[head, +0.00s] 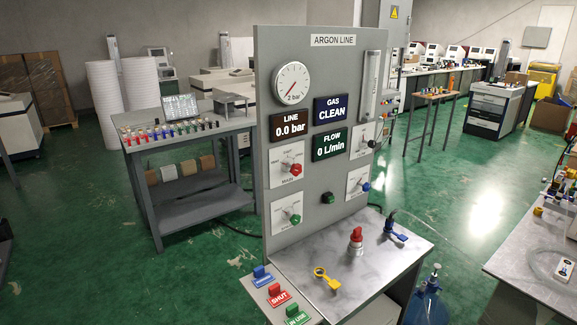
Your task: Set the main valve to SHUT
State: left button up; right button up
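The argon line panel (330,52) stands upright at the middle of the head view. The main valve is a red knob (296,168) on a white plate labelled MAIN, at the panel's left side. The pointing direction of the knob and its small position marks are too small to read surely. A red SHUT tag (279,296) stands on the ledge at the front left, between a blue tag (262,274) and a green IN USE tag (297,313). Neither of my grippers is in view.
A green knob (295,218) and blue knob (365,187) are nearby. A grey workbench (190,138) stands left; green floor is open between.

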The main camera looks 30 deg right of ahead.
aim_at(297, 168)
jog(key=l+u, duration=0.1)
jog(key=l, duration=1.25)
jog(key=k, duration=0.1)
